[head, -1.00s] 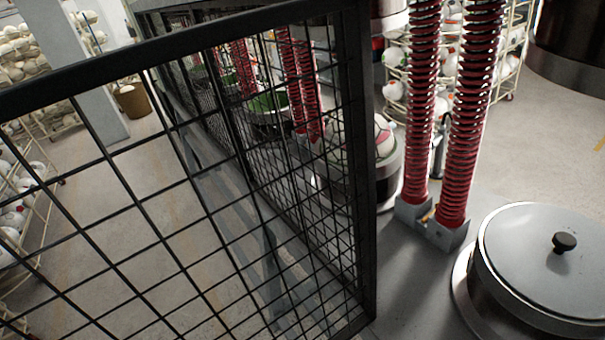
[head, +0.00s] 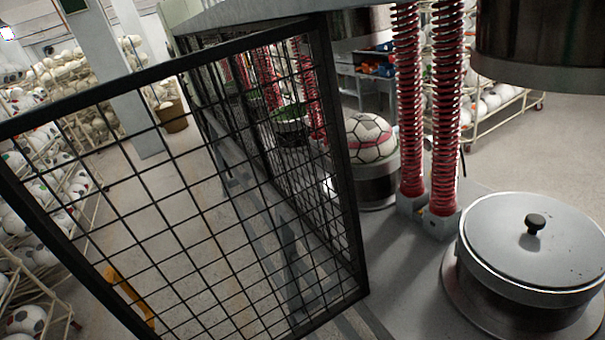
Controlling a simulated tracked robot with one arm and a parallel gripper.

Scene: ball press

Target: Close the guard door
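The guard door (head: 327,150) is a black-framed wire mesh panel filling the left and middle of the head view. It stands swung open, out from the press line towards the left. Its right upright frame bar is beside the press, and its left edge reaches the left side of the picture. A round grey press mould with a black-knobbed lid (head: 545,240) sits at the right, uncovered by the door. My gripper is not in view, and nothing of it shows touching the door.
Red spring columns (head: 447,110) stand behind the mould. A ball (head: 369,138) rests on another mould further back. Racks of balls (head: 45,190) line the left, with a brown bin (head: 172,115) behind. Bare floor (head: 190,210) shows through the mesh. A dark upper press cylinder (head: 540,40) hangs top right.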

